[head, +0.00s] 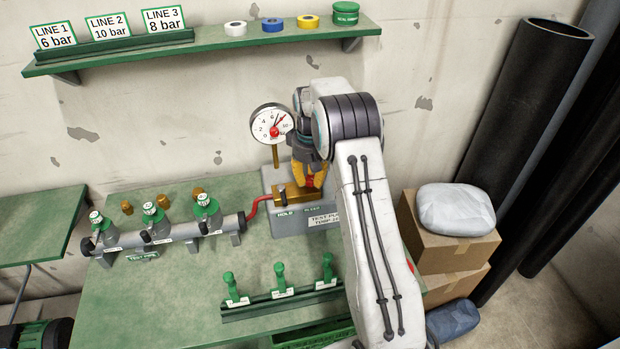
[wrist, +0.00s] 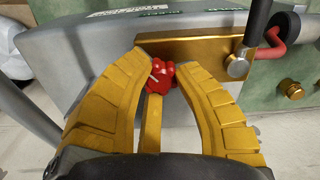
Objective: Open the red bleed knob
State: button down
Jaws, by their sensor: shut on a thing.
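The red bleed knob (wrist: 161,76) sits at the end of a brass block (wrist: 200,50) on the grey test pump (wrist: 90,50). My gripper (wrist: 163,84) has its yellow fingers closed around the knob, one on each side. A white mark shows on the knob's left part. In the head view my gripper (head: 308,178) reaches down onto the pump (head: 292,222), and a little red shows between the fingers. The pressure gauge (head: 272,123) stands behind the brass block, its needle pointing up and to the right.
A red hose (head: 256,204) joins the pump to a grey pipe (head: 180,232) carrying several green-bodied valves. A rack (head: 280,298) with green handles stands at the bench front. A shelf (head: 220,46) with pressure cards is above. Boxes (head: 447,248) stand right of my arm.

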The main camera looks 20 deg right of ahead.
aim_at(310, 178)
jog(key=m, duration=0.4)
jog(key=shift+m, duration=2.5)
jog(key=c, duration=1)
grip_release()
notch_tip(310, 178, up, 12)
jog(key=shift+r, duration=0.1)
